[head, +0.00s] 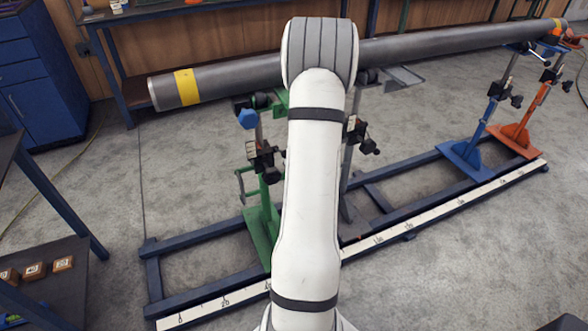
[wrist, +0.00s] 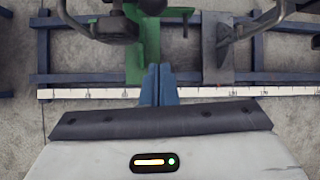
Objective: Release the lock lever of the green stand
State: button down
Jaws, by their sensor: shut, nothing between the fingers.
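The green stand (head: 262,228) is left of my arm in the head view, under the near end of the pipe. Its post carries a black clamp with knobs (head: 265,160), a green crank-like handle (head: 243,186) and a blue knob (head: 248,118). I cannot tell which part is the lock lever. In the wrist view the green stand (wrist: 143,48) is beyond my gripper (wrist: 160,72), with dark round parts (wrist: 115,28) at the top edge. My gripper's blue fingers are together and empty, apparently apart from the stand. In the head view my arm hides the gripper.
The grey pipe (head: 215,82) with a yellow band lies across several stands. A grey stand (wrist: 219,60) is right of the green one. Blue (head: 468,150) and orange (head: 520,135) stands are farther right. A blue rail frame (head: 200,236) with a white scale runs along the floor.

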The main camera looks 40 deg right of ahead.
jog(key=shift+p+v, duration=0.35)
jog(key=shift+v, duration=1.85)
jog(key=shift+s+a, duration=0.1)
